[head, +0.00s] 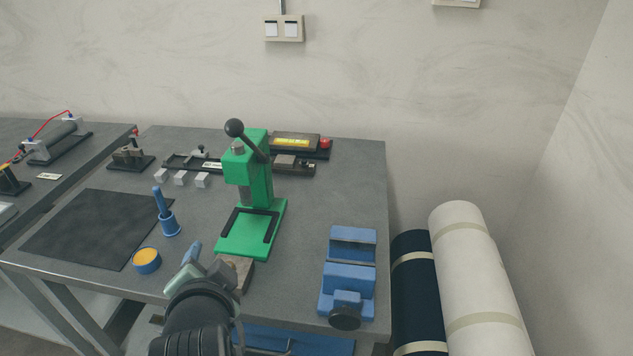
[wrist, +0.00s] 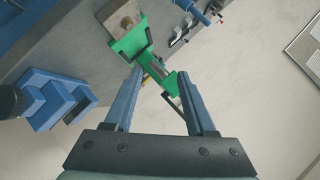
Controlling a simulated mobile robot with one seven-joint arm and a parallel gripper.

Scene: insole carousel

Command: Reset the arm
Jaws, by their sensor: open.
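My gripper (wrist: 160,74) is open, with two blue fingers apart and nothing between them in the wrist view. In the head view my gripper (head: 192,256) is above the table's front edge, left of a brown block (head: 236,272), and its fingers are partly hidden by my arm. The green press (head: 248,180) with a black lever stands on the grey table behind the block. In the wrist view the green press (wrist: 160,75) shows beyond and between the fingers, and the brown block (wrist: 122,18) is at the top.
A blue vise (head: 350,275) stands at the front right of the table. A blue-handled tool (head: 168,215), a yellow-topped blue tin (head: 147,261) and a black mat (head: 95,230) are to the left. Several small grey blocks (head: 180,178) lie behind. Large rolls (head: 475,280) stand right of the table.

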